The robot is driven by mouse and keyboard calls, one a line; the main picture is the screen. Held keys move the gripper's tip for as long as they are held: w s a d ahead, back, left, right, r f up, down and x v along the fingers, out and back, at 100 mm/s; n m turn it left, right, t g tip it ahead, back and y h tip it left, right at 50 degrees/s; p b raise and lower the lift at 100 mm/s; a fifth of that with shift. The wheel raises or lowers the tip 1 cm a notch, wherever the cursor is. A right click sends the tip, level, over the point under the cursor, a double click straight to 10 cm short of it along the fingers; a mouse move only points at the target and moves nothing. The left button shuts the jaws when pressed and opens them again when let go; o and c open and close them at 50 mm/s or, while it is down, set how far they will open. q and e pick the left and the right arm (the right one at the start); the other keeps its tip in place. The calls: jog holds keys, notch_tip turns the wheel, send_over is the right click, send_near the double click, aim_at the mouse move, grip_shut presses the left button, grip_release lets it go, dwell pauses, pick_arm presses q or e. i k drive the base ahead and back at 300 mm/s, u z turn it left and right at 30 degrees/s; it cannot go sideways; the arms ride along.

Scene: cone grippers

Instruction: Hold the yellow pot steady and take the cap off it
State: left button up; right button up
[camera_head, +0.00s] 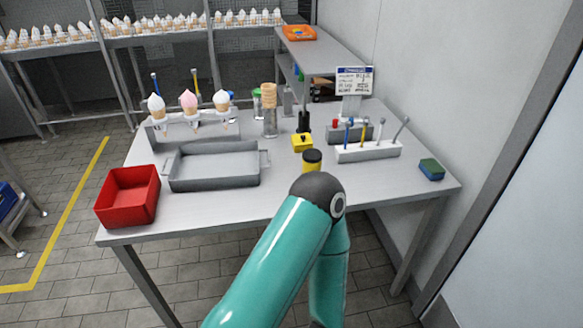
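The yellow pot (311,168) is a small upright cylinder near the front middle of the table. Its dark cap (312,155) sits on top of it. The dark elbow joint of one of my teal arms is in front of the pot in the picture and hides its lower part. I cannot tell whether anything touches the pot.
A grey tray (214,183) and a red bin (128,196) stand on the left of the table (230,211). A yellow box (302,144) is just behind the pot. A white tool holder (368,151) and a sponge (431,169) are on the right.

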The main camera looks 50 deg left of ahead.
aim_at(307, 166)
jog(key=u, duration=3.5)
jog(key=k, duration=0.1)
jog(key=z, duration=1.95)
